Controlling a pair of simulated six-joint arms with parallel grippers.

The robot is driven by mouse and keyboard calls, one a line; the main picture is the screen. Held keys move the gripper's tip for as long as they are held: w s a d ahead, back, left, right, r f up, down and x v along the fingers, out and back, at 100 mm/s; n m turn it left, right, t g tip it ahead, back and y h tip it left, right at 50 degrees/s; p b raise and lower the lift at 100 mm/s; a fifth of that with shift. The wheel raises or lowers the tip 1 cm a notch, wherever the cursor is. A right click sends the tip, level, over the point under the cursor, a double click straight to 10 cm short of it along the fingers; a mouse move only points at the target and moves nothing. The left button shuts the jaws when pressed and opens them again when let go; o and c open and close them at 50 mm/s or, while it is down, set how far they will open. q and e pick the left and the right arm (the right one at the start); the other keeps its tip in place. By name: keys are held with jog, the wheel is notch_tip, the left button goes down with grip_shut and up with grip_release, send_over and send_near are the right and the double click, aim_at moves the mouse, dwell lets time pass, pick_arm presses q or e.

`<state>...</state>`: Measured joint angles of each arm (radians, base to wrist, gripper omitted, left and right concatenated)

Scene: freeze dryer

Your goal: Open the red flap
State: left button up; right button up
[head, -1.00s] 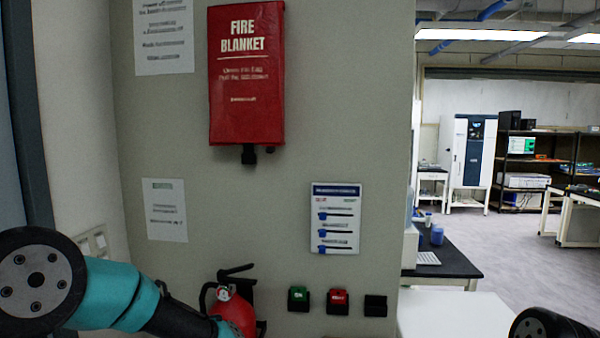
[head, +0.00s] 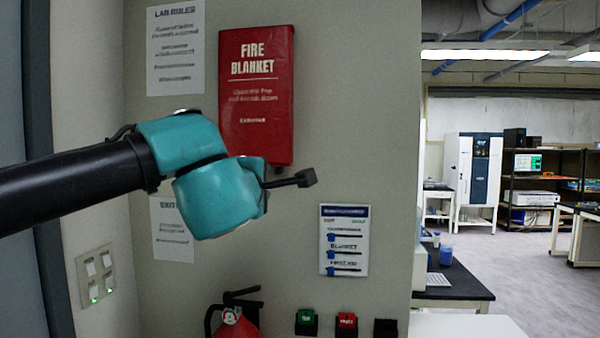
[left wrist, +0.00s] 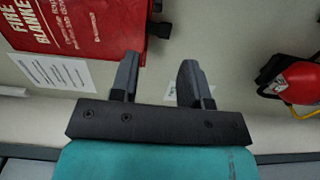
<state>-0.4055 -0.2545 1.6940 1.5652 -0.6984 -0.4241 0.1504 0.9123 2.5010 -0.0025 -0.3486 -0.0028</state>
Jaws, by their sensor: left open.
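A small red flap (head: 347,320) sits on a dark mount low on the grey wall panel, in the head view. A matching green flap (head: 305,317) is left of it, and a plain black mount (head: 385,328) is right of it. My left gripper (head: 300,179) is up in front of the panel, above and left of the red flap and well apart from it. In the left wrist view its two fingers (left wrist: 158,78) stand apart with nothing between them. The red flap cannot be made out there. My right gripper is not in view.
A red fire blanket case (head: 257,85) hangs just behind my left wrist. A fire extinguisher (head: 236,325) is at lower left of the flaps. A label sheet (head: 344,240) is on the panel above them. A dark bench (head: 460,290) stands beyond the panel's right edge.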

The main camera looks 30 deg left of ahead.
aim_at(278, 171)
pick_arm(q)
jog(key=shift+s+r, duration=0.15)
jog(key=shift+r, duration=0.05)
jog(key=x, duration=1.7)
jog(key=shift+w+f, duration=0.1)
jog(key=shift+w, duration=0.15)
grip_shut()
